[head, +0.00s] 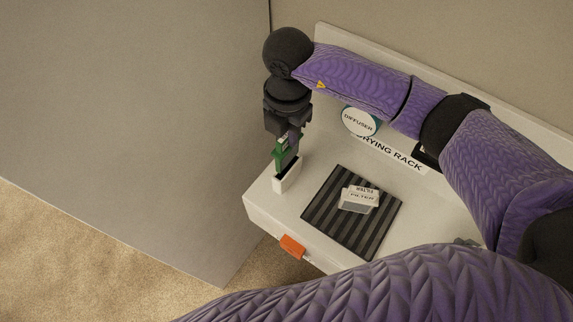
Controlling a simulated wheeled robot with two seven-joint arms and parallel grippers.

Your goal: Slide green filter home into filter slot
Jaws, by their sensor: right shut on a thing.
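The green filter (280,156) is held upright in my right gripper (289,150), which points down from the end of the purple arm. The fingers are shut on the filter and hide part of it. The filter slot (286,183) is a small white upright holder with a dark opening, near the left end of the white shelf. The filter's lower edge is at the slot's mouth, and I cannot tell how far inside it is. My left gripper is not in view.
A dark striped mat (326,215) lies right of the slot, with a pale labelled filter box (358,199) on it. A round diffuser (361,122) is by the back panel, near a drying rack label (390,153). An orange tab (292,246) is on the shelf's front edge.

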